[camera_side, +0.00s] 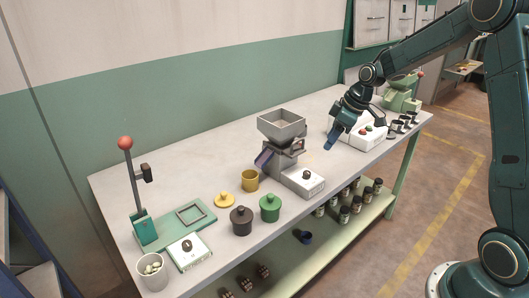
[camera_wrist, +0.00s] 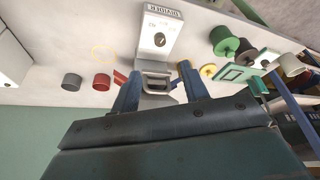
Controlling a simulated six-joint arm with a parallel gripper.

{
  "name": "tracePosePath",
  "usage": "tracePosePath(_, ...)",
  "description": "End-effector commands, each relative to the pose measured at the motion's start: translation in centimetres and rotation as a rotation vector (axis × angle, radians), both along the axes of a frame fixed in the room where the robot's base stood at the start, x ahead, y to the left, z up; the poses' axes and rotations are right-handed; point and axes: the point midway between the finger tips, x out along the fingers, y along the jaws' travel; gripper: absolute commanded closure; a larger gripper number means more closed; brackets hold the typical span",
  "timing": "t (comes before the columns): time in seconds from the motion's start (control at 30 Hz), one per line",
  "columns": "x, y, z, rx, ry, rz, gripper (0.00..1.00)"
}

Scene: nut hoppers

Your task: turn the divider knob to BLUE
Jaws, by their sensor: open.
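The divider box is a white box (camera_side: 317,184) with a black knob (camera_side: 306,175), in front of the grey hopper (camera_side: 281,125) in the side view. In the wrist view the box (camera_wrist: 152,20) is upside down, with "DIVIDER" lettering and the dark knob (camera_wrist: 159,39) on its top face. The knob's setting is too small to read. My gripper (camera_side: 330,145) is open and empty, above the table to the right of the hopper. In the wrist view its blue fingers (camera_wrist: 159,72) stand apart, with the hopper's grey frame (camera_wrist: 155,84) visible between them.
A yellow cup (camera_side: 250,181), a green pot (camera_side: 270,208) and a dark pot (camera_side: 241,221) stand left of the divider box. A red cup (camera_wrist: 102,81) and a grey cup (camera_wrist: 72,80) show in the wrist view.

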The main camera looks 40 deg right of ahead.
Motion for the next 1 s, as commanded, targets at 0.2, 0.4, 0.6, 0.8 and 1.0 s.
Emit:
tracePosePath(0.2,-0.1,-0.1,0.1,-0.001,-0.007,0.021,0.55)
tracePosePath(0.4,0.1,0.0,-0.5,0.000,-0.006,0.019,0.55)
tracePosePath(0.6,0.6,0.4,-2.1,0.001,-0.004,0.020,0.55)
tracePosePath(0.8,1.5,0.9,-4.6,0.002,-0.003,0.018,0.55)
tracePosePath(1.0,2.5,1.5,-7.2,0.002,-0.004,0.018,0.55)
